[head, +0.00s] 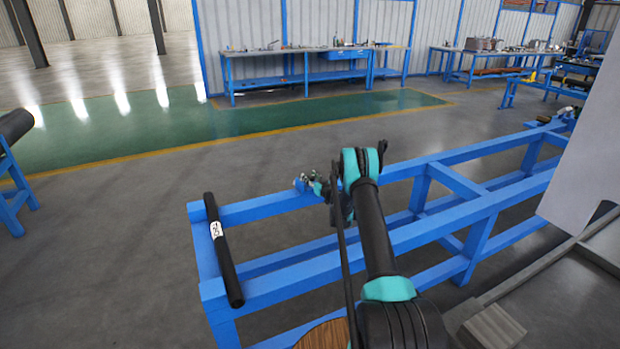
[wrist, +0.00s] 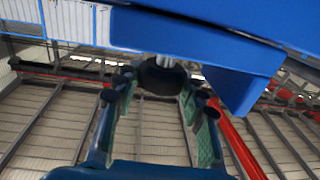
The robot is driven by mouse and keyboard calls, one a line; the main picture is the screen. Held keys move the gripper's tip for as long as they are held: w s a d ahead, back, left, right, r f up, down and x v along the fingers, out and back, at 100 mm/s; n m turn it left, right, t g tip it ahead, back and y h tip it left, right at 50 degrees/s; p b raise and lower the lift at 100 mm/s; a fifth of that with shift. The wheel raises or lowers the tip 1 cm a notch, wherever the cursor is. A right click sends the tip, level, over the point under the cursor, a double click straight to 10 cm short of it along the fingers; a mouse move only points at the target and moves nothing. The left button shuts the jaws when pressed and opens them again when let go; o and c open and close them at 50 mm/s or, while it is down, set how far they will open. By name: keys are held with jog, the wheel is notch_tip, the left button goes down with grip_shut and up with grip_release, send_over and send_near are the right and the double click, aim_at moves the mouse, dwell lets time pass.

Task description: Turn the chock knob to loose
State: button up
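A dark round knob (wrist: 163,76) on a short grey shaft shows at the top middle of the wrist view, just under a blue beam. I take it for the chock knob. My gripper (wrist: 160,84) points up at it from below, fingers spread to either side. The fingertips are close to the knob; I see no clear grip on it. In the head view my gripper (head: 322,187) is beside the far rail of the blue frame, partly behind my arm. The knob cannot be made out there, nor can any loose marking.
The long blue frame (head: 290,285) fills the foreground, with a black labelled bar (head: 222,250) across its left end. A pale panel (head: 590,160) stands at the right. Workbenches (head: 300,53) line the back wall. The floor beyond the frame is clear.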

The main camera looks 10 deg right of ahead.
jog(key=c, duration=0.6)
jog(key=shift+w+d+n+g+y, duration=0.1)
jog(key=shift+d+n+g+y, duration=0.1)
jog(key=shift+n+g+y, duration=0.85)
jog(key=shift+a+n+g+y, duration=0.2)
jog(key=shift+n+g+y, duration=1.05)
jog(key=shift+y, duration=0.8)
jog(key=o, duration=1.2)
jog(key=shift+s+d, duration=0.15)
jog(key=shift+s, duration=0.05)
jog(key=v, duration=1.1)
jog(key=shift+s+d, duration=0.25)
jog(key=shift+s, duration=0.1)
